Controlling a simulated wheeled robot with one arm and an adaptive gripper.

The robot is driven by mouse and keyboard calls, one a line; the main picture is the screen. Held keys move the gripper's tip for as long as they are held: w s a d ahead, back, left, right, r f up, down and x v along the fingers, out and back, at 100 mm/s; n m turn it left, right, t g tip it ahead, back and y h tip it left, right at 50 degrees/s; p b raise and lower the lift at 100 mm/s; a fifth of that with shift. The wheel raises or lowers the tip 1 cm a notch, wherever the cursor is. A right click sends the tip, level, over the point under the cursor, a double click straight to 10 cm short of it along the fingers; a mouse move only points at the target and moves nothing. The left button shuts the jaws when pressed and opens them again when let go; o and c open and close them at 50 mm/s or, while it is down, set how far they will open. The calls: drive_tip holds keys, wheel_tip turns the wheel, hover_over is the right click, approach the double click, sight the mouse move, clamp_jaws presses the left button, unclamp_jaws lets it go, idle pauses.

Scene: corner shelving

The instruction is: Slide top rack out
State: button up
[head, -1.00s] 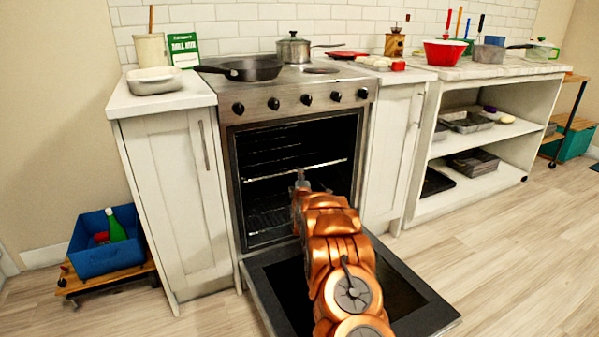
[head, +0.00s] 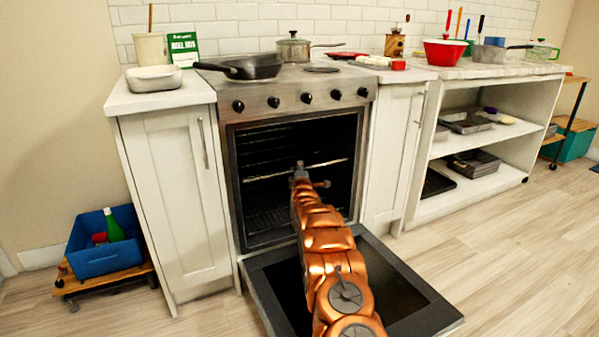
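The oven (head: 240,192) stands open with its door (head: 258,290) folded down in front. The top rack (head: 268,176) shows as a bright front bar across the middle of the dark oven opening. A lower rack (head: 268,220) shows near the oven floor. My gripper (head: 299,168) is at the oven opening, in line with the top rack's front bar near its middle. The fingertips are small and partly hidden by my copper arm, so I cannot tell whether they touch or hold the bar.
A black frying pan (head: 252,67) and a steel pot (head: 293,48) stand on the stovetop. White cabinets flank the oven. A blue crate (head: 92,262) sits on a low wooden cart at the left. The floor at the right is clear.

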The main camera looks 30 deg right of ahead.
drive_tip(key=shift+w+d, duration=0.1)
drive_tip(key=shift+w, duration=0.1)
drive_tip(key=shift+c, duration=0.4)
clamp_jaws()
drive_tip(key=shift+a, duration=0.25)
drive_tip(key=shift+d, duration=0.15)
drive_tip(key=shift+s, duration=0.2)
